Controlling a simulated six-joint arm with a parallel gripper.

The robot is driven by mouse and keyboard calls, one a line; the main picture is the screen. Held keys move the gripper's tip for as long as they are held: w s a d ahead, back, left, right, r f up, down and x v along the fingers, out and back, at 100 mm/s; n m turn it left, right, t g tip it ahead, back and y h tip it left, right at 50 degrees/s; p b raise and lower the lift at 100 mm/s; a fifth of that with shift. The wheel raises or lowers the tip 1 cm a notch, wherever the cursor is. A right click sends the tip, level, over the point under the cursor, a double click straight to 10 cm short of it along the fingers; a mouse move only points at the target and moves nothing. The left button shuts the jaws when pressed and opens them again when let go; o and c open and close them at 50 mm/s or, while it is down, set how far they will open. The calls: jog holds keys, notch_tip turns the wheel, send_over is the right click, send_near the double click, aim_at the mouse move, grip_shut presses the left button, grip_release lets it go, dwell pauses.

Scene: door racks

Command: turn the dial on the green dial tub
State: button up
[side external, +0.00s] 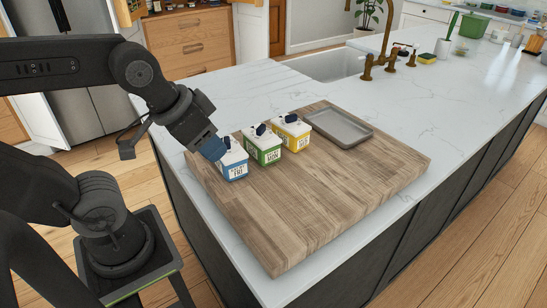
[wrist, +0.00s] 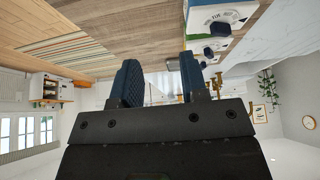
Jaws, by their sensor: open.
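The green dial tub (side external: 264,150) stands upright in the middle of a row of three on the wooden board. It has a white lid and a dark blue dial (side external: 261,129) on top. My gripper (side external: 213,149) is open and empty, up and left of the blue tub (side external: 233,167), with that tub between it and the green one. Whether the fingers touch the blue tub I cannot tell.
The yellow tub (side external: 293,136) stands on the far side of the green one. A grey tray (side external: 339,128) lies at the board's back right. The front and right of the wooden board (side external: 320,200) are clear. A sink with a brass tap (side external: 388,50) is behind.

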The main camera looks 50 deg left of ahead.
notch_tip(320, 180, up, 7)
jog(key=n+g, duration=0.6)
send_over(259, 128)
notch_tip(259, 128, down, 14)
jog(key=shift+r, duration=0.15)
jog(key=shift+c, duration=0.3)
grip_shut()
